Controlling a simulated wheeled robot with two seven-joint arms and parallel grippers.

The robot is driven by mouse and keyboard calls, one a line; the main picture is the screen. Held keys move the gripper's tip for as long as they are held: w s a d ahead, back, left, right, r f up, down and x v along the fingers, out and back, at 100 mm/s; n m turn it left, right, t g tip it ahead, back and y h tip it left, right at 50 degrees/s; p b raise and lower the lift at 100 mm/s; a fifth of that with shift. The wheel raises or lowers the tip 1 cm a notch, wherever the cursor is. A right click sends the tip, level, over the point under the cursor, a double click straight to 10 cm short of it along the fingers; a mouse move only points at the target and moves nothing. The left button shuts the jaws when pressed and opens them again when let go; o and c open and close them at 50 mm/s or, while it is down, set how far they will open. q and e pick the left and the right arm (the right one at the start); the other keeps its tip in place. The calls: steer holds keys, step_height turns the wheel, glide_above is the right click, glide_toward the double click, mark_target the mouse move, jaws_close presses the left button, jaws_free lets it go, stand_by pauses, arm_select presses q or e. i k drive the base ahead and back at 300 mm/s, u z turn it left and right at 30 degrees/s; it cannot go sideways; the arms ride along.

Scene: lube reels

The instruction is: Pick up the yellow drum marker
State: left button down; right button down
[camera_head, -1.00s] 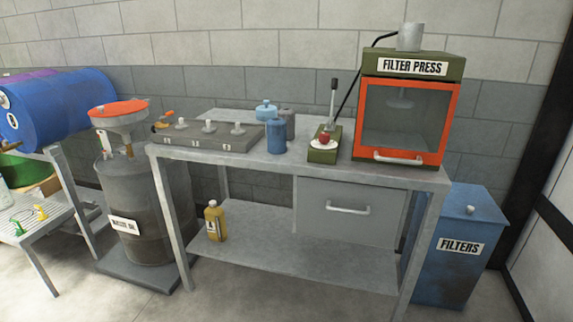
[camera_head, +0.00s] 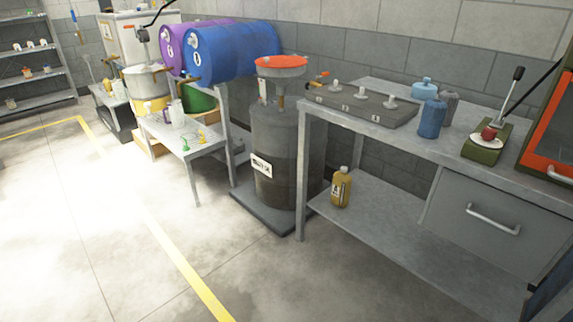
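Small yellow and green pieces (camera_head: 186,144) stand at the near end of a low, light-coloured perforated table (camera_head: 190,153), left of the grey drum. They are too small here for me to tell for sure which one is the yellow drum marker. Neither of my grippers shows in the head view.
A grey waste oil drum (camera_head: 275,160) with an orange-rimmed funnel (camera_head: 281,66) stands between the low table and the steel workbench (camera_head: 440,150). Blue (camera_head: 235,50) and purple drums lie behind the low table. A yellow bottle (camera_head: 341,187) stands on the bench's lower shelf. Open floor (camera_head: 90,230) lies at left.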

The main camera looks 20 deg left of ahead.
mark_target(202, 141)
steer(key=u, duration=1.65)
steer(key=i, duration=3.85)
steer(key=z, duration=0.2)
